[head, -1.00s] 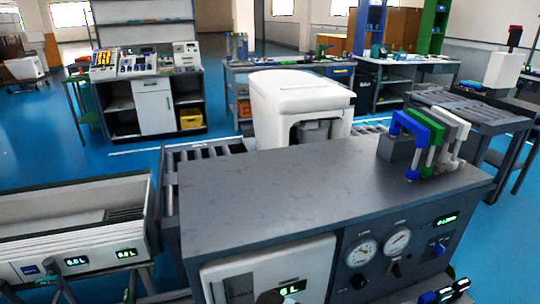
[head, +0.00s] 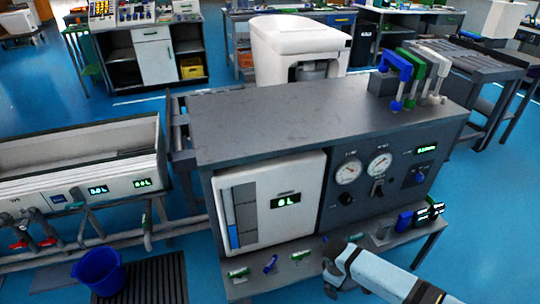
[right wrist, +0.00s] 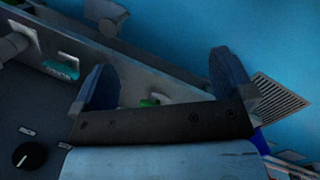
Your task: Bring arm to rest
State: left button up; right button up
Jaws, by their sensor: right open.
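My right gripper (head: 340,258) shows in the head view at the bottom centre right, its pale blue arm link (head: 385,275) coming from the lower right. It is in front of the grey test bench (head: 320,110), near the front edge of its low shelf (head: 285,265). In the right wrist view the gripper (right wrist: 165,78) has its two dark blue fingers wide apart. Nothing is held between them; a small green part (right wrist: 150,102) shows beyond. My left gripper is in neither view.
The bench front carries a white door (head: 268,205), gauges (head: 348,172) and small valves and fittings. A blue bucket (head: 98,268) and dark floor grate (head: 150,285) lie at lower left. A white toilet unit (head: 300,40) stands behind the bench. Blue floor is clear at lower right.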

jog(key=d+m+h, duration=0.1)
jog(key=d+h, duration=0.1)
jog(key=d, duration=1.7)
jog(key=s+a+t+y, duration=0.4)
jog(key=s+a+y, duration=0.1)
jog(key=s+a, duration=0.75)
jog(key=s+r+m+t+y, duration=0.1)
jog(key=s+r+t+y, duration=0.15)
jog(key=s+r, duration=0.4)
jog(key=s+r+t+y, duration=0.1)
jog(key=s+r+t, duration=0.3)
jog(key=r, duration=0.5)
jog(key=w+a+r+m+t, duration=0.15)
jog(key=a+m, duration=0.35)
jog(key=a, duration=0.6)
pick_arm(q)
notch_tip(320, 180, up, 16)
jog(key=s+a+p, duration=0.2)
jog(key=p, duration=2.3)
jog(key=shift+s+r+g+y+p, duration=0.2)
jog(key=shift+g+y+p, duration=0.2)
pick_arm(e)
notch_tip(320, 180, up, 17)
jog(key=s+d, duration=0.1)
jog(key=d, duration=0.1)
jog(key=shift+d+g, duration=0.25)
jog(key=shift+g, duration=0.15)
